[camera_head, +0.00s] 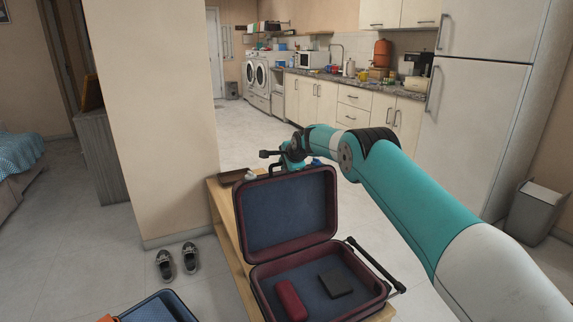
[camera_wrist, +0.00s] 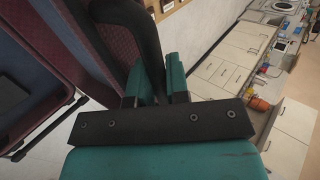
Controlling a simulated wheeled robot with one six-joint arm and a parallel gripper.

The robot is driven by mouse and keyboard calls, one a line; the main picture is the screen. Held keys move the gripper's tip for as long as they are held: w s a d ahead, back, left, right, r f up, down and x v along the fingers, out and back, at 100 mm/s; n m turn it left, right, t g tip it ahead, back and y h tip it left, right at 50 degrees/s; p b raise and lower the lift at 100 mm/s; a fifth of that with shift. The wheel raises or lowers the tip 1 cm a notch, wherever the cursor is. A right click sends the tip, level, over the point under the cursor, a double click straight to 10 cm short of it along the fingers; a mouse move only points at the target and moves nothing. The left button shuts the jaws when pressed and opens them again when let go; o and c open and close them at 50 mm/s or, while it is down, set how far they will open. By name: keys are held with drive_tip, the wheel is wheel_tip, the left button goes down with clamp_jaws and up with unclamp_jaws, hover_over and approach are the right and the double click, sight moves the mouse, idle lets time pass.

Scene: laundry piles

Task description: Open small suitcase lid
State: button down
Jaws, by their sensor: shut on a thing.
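The small suitcase (camera_head: 316,292) is dark maroon with a blue lining and sits on a wooden bench. Its lid (camera_head: 288,212) stands raised, roughly upright, at the far side of the base; it also shows in the wrist view (camera_wrist: 92,35). My gripper (camera_head: 290,160) is at the top edge of the lid. In the wrist view, its teal fingers (camera_wrist: 157,85) are shut around the black handle (camera_wrist: 145,38). A red case (camera_head: 290,299) and a dark flat item (camera_head: 335,284) lie inside the base. The fingers' contact is partly hidden.
The wooden bench (camera_head: 222,208) holds a brown tray (camera_head: 232,176) behind the lid. A wall corner (camera_head: 150,120) stands to the left. Shoes (camera_head: 177,262) and another open blue-lined case (camera_head: 160,308) are lower left. The floor is clear towards the kitchen cabinets (camera_head: 318,97).

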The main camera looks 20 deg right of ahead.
drive_tip(key=shift+d, duration=0.4)
drive_tip(key=c, duration=1.1)
unclamp_jaws()
drive_tip(key=shift+a, duration=0.35)
drive_tip(key=b+v, duration=0.1)
drive_tip(key=v, duration=1.6)
drive_tip(key=shift+s+r, duration=0.15)
drive_tip(key=shift+s, duration=0.05)
